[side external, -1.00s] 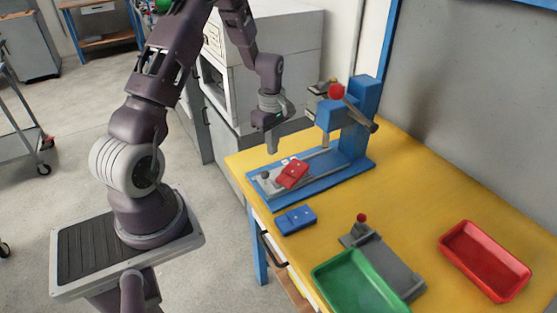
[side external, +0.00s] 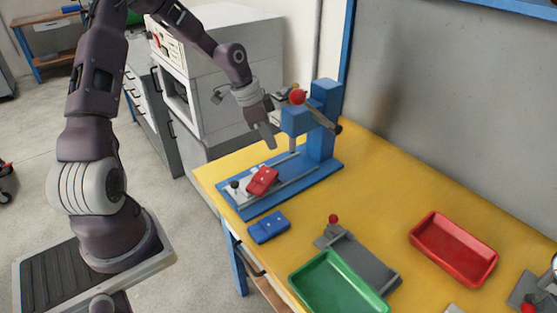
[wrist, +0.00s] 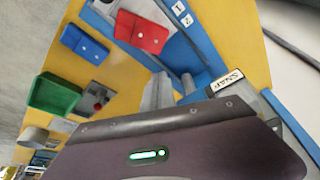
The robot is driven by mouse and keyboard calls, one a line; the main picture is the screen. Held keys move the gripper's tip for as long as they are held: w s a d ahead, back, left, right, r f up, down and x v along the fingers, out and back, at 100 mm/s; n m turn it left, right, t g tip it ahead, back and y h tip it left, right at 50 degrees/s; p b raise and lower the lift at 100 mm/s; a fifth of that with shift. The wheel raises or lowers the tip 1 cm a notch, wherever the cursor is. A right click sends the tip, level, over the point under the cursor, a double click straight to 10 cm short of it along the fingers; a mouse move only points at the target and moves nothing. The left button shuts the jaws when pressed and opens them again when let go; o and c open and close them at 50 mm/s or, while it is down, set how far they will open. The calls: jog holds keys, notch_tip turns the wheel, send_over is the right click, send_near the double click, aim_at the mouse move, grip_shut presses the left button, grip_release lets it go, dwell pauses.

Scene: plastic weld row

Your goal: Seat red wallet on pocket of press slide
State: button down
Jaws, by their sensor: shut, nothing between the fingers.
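The red wallet (side external: 263,180) lies on the grey press slide (side external: 290,182) of the blue press, beside a small dark knob (side external: 234,184). In the wrist view the red wallet (wrist: 141,32) lies flat-looking but askew on the pale slide plate, its edge reaching over the plate's side. The pocket is hidden beneath it, so I cannot tell whether it is fully down. My gripper (side external: 272,143) is shut and empty, tilted, in the air above the slide between the wallet and the press head (side external: 296,120). It is apart from the wallet.
A blue wallet (side external: 268,227) lies on the yellow table in front of the press. A green tray (side external: 335,285), a grey fixture with a red knob (side external: 365,262) and a red tray (side external: 453,250) stand to the right. The press lever (side external: 315,110) is near my gripper.

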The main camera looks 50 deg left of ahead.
aim_at(276, 172)
jog(key=x, duration=0.9)
jog(key=shift+w+d+f, duration=0.1)
jog(key=shift+f, duration=0.25)
jog(key=shift+s+a, duration=0.55)
jog(key=shift+s, duration=0.4)
